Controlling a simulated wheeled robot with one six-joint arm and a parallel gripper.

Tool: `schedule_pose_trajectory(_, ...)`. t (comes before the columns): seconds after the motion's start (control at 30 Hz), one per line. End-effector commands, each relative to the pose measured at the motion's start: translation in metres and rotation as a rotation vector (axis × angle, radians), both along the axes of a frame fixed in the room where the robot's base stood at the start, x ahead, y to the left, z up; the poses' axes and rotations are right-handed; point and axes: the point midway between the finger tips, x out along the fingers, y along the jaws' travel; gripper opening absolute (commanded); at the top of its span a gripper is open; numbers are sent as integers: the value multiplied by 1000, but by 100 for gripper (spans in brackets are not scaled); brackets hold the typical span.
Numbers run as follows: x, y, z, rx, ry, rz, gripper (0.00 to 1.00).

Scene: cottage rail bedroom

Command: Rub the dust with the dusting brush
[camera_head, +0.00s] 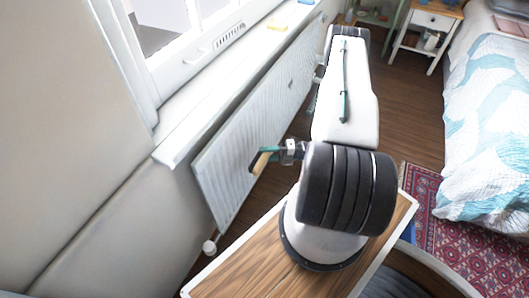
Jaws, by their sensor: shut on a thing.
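My gripper (275,153) shows left of my arm's thick dark joint, in front of the white radiator. It is shut on a small tan and dark thing, which looks like the dusting brush (261,163). The tan part points down and left. The bristles cannot be made out clearly, and my arm hides part of the wrist. The brush appears clear of the radiator, but the distance is hard to tell. I cannot make out any dust for sure.
The white radiator (222,172) runs along the wall under a white windowsill (208,100). A bed (487,120), a red rug (452,240) and a small white table (432,20) stand right.

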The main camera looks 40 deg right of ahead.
Motion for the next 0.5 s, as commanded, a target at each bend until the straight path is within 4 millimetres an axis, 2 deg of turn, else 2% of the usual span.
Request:
schedule_pose_trajectory(0.27,-3,-1,0,0,0,0,13)
schedule_pose_trajectory(0.5,-22,-8,0,1,0,-2,13)
